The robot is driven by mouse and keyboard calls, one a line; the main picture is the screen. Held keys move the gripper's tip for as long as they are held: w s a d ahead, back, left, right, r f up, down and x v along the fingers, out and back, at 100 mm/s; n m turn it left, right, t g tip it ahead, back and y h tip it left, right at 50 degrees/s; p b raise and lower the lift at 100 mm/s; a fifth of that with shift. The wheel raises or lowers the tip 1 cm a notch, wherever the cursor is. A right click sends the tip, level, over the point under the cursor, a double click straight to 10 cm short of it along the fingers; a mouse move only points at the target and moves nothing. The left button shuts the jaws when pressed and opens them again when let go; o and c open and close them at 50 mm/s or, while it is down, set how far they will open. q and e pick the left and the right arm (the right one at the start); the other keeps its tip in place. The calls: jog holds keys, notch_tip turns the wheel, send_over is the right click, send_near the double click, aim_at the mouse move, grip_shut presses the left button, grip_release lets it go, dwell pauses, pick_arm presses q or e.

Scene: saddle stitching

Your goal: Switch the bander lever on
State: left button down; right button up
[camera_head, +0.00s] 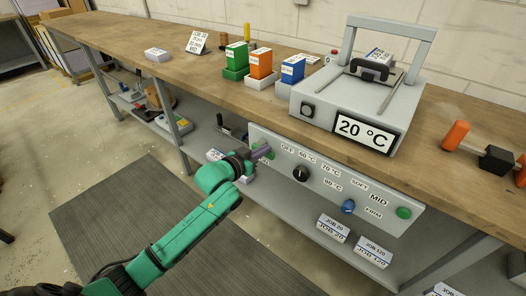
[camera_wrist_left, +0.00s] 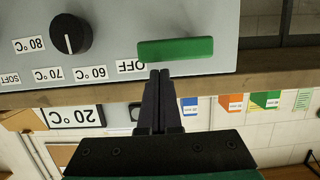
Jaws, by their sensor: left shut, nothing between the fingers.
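The grey control panel (camera_head: 330,197) hangs on the bench's front edge. A green lever (camera_wrist_left: 175,49) lies across it beside the "OFF" label (camera_wrist_left: 131,66) in the left wrist view, which is upside down. In the head view my left gripper (camera_head: 262,154) is at the panel's left end and hides much of the lever. Its fingers (camera_wrist_left: 160,74) are shut together and empty, with tips at the lever's edge; I cannot tell whether they touch it. The bander (camera_head: 350,100) stands on the bench, its display (camera_head: 362,130) reading 20 °C.
The panel also has a black dial (camera_head: 300,174), a blue knob (camera_head: 348,206) and a green button (camera_head: 404,213). Green, orange and blue boxes (camera_head: 261,64) stand on the bench. An orange-handled tool (camera_head: 495,158) lies at the right. JOB stacks (camera_head: 332,228) sit on the shelf below.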

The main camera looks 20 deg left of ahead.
pick_arm(q)
jog(key=shift+f, duration=0.15)
pick_arm(e)
jog(key=shift+d, duration=0.35)
pick_arm(q)
jog(key=shift+d+f, duration=0.15)
pick_arm(e)
jog(key=shift+d, duration=0.1)
